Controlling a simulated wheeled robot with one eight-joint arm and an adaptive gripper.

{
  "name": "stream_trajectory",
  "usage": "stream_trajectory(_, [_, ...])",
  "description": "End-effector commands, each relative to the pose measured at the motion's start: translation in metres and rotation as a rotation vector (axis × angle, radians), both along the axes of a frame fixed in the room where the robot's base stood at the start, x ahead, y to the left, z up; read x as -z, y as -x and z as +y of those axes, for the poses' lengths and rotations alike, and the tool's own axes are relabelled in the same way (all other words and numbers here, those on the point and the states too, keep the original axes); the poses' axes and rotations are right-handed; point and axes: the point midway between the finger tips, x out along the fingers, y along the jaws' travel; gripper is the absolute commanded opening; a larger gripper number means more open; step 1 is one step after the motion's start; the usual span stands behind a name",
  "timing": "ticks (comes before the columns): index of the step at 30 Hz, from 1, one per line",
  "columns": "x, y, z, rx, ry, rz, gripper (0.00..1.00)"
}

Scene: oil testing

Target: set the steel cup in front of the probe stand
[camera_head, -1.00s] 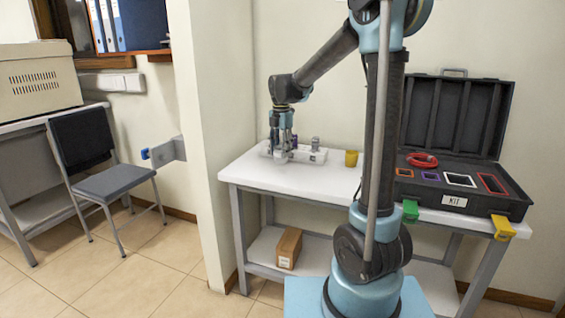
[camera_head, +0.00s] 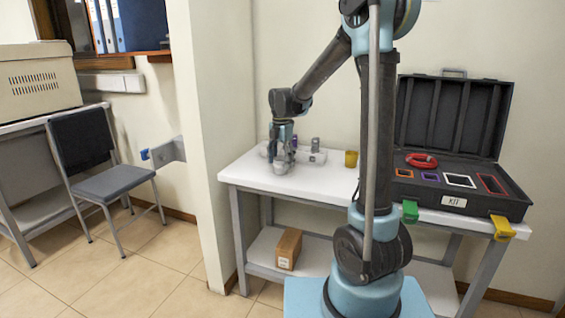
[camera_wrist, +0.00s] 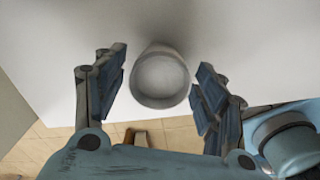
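The steel cup (camera_head: 281,168) stands on the white table near its left front part, below my gripper (camera_head: 282,158). In the wrist view the cup (camera_wrist: 160,80) shows as a round grey mouth between my two fingers (camera_wrist: 160,85). The fingers are open, with a gap on each side of the cup. A low white stand (camera_head: 318,157), which seems to be the probe stand, lies behind the cup, partly hidden by my gripper. A grey upright piece (camera_head: 315,144) is at its right end. The probe itself I cannot make out.
The table front between is clear. A cardboard box (camera_head: 289,248) is on the lower shelf.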

Motion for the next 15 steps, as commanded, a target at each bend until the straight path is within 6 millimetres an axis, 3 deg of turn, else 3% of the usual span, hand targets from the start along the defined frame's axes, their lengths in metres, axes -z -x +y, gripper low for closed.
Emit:
stream_trajectory(8, [-0.002,0.000,0.001,-0.001,0.000,0.000,0.65])
stream_trajectory(15, [-0.026,0.001,0.001,-0.001,0.000,0.000,0.65])
